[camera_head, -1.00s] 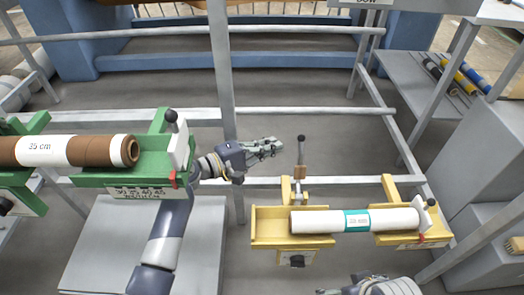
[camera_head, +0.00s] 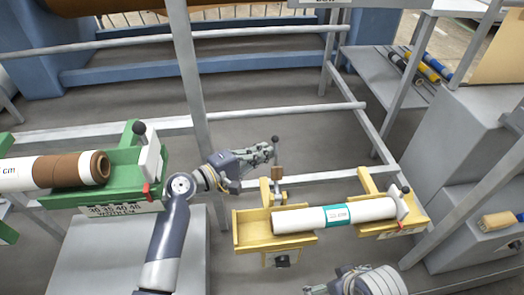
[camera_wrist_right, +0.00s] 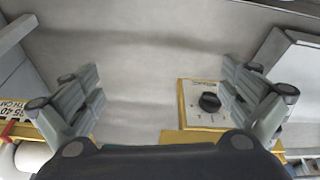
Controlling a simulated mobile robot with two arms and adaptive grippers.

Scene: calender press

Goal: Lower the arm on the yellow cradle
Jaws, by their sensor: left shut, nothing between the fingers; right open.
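The yellow cradle (camera_head: 252,231) holds a white roll (camera_head: 300,218) with a teal label. At its back left stands an upright arm (camera_head: 276,157) with a black knob on top and a brown block lower down. My left gripper (camera_head: 269,152) is shut and empty, with its fingertips right beside the arm, just below the knob; I cannot tell if they touch. My right gripper (camera_head: 318,289) is low in front of the cradle. In the right wrist view it (camera_wrist_right: 165,88) is open and empty, with the cradle's dial plate (camera_wrist_right: 190,112) near its right finger.
A green cradle (camera_head: 118,172) with a brown roll (camera_head: 75,171) stands at the left. Grey rails (camera_head: 300,115) run behind the yellow cradle. A grey cabinet (camera_head: 450,150) and a shelf with colored rolls (camera_head: 420,65) are at the right.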

